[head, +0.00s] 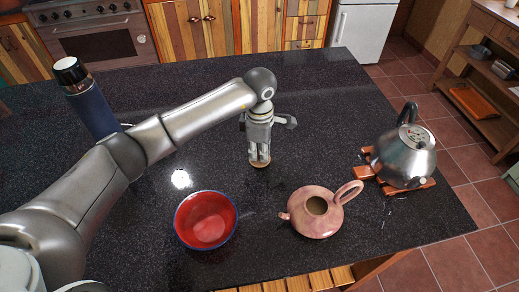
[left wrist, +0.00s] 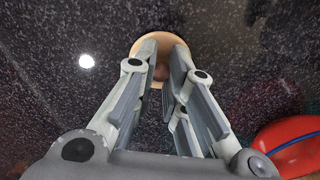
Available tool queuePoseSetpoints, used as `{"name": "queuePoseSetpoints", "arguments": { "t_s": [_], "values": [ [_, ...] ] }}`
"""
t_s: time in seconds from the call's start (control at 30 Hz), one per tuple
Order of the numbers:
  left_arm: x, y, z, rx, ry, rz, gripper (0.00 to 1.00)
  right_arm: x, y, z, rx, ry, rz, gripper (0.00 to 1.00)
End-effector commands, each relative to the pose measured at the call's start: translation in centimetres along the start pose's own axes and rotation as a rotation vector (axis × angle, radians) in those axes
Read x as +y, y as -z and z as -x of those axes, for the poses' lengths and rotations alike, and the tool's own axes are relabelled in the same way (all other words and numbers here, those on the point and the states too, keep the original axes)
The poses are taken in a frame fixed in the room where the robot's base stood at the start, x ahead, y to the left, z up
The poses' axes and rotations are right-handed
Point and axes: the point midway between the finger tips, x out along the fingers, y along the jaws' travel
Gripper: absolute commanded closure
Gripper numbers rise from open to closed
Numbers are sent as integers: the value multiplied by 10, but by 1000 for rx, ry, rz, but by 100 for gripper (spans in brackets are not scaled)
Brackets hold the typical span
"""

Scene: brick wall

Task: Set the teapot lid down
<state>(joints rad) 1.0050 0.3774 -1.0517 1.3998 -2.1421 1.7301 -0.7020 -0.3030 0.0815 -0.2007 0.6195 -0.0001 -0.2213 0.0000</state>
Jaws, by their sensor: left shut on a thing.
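The pink teapot (head: 316,212) stands without its lid on the dark counter (head: 330,110), its round opening showing. My left gripper (head: 259,158) points straight down over the counter, behind and left of the teapot. It is shut on the teapot lid (head: 260,162), a small round pinkish-tan disc at the fingertips. In the left wrist view the lid (left wrist: 178,48) shows around the fingertips (left wrist: 161,72), with its knob between them. The lid is very near the counter; I cannot tell whether it touches. My right gripper is not in view.
A red bowl with a blue rim (head: 206,220) stands left of the teapot; it also shows in the left wrist view (left wrist: 290,140). A steel kettle (head: 405,157) sits on a wooden trivet (head: 420,186) at the right. A dark blue bottle (head: 92,108) stands at the left. The counter around the lid is clear.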

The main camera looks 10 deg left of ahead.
Motion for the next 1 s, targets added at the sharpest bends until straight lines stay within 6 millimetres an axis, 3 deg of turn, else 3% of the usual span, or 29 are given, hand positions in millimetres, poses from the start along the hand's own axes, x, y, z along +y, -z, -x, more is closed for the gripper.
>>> {"name": "queuePoseSetpoints", "arguments": {
  "t_s": [0.07,0.1,0.23,0.67,0.77,1.0],
  "values": [
    [0,0,-4,1,-1,0,100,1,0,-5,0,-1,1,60],
    [0,0,-2,0,-1,0,83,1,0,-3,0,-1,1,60],
    [0,0,-2,0,0,0,66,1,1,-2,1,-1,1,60],
    [0,0,4,-1,-1,1,66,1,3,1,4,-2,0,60],
    [2,0,18,-1,-5,1,66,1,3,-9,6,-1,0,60],
    [1,0,70,0,-7,-1,66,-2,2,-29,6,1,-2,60]
  ]
}}
